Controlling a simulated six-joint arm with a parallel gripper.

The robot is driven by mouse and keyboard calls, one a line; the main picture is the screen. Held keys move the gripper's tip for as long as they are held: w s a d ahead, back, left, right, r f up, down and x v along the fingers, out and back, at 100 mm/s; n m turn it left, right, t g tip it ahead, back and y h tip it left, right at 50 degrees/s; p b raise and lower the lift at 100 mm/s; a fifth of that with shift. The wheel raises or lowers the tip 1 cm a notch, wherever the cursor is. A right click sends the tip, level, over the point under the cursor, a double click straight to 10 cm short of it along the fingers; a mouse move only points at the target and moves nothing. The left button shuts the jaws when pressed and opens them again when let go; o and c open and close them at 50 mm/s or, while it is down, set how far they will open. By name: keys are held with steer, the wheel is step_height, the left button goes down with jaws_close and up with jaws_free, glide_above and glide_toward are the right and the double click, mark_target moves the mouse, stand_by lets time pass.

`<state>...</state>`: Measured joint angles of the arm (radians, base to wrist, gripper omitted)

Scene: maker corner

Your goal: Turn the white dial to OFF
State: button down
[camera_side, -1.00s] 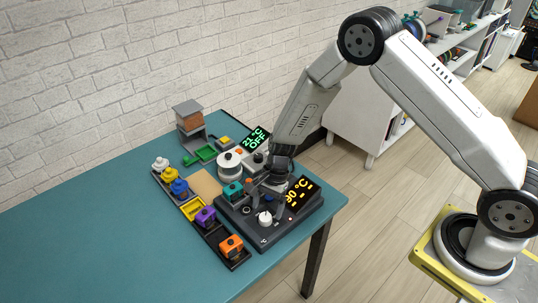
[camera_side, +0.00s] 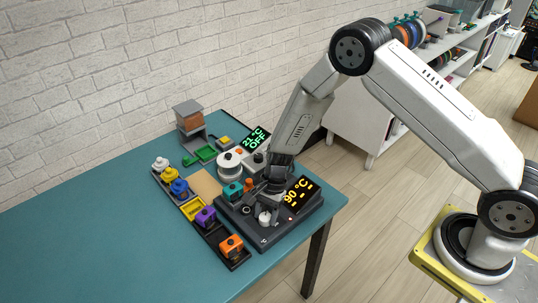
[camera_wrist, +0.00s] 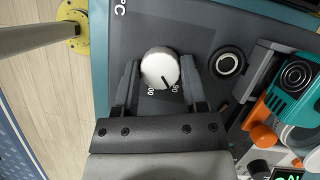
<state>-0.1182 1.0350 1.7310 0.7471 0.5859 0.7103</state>
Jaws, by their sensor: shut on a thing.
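The white dial (camera_side: 265,217) sits on the dark control box (camera_side: 285,228) at the table's right end. In the wrist view the white dial (camera_wrist: 160,68) stands between the two dark fingers of my gripper (camera_wrist: 159,63), which is shut on it. Its dark pointer mark faces the printed 90, with another number ending in 00 beside it. The box's screen (camera_side: 300,193) shows 90 °C in yellow, with dashes below. My gripper (camera_side: 271,200) comes down over the box and partly hides its top in the side view.
A green-lit screen (camera_side: 257,138) behind reads 21 °C OFF. A teal block (camera_side: 233,190) and a round dark knob (camera_wrist: 227,63) are close to the dial. The table's left part (camera_side: 100,235) is clear.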

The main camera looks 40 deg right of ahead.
steer(key=shift+n, duration=0.4)
steer(key=n, duration=0.2)
steer(key=n+g+h, duration=0.1)
steer(key=n, duration=0.1)
steer(key=shift+w+a+n+g, duration=0.1)
steer(key=shift+w+n+g, duration=0.05)
steer(key=shift+n+g, duration=0.15)
steer(key=n, duration=0.2)
steer(key=n+g+h, duration=0.1)
steer(key=n, duration=0.1)
steer(key=shift+n+h, duration=0.3)
steer(key=shift+c, duration=0.7)
jaws_free()
steer(key=v, duration=0.8)
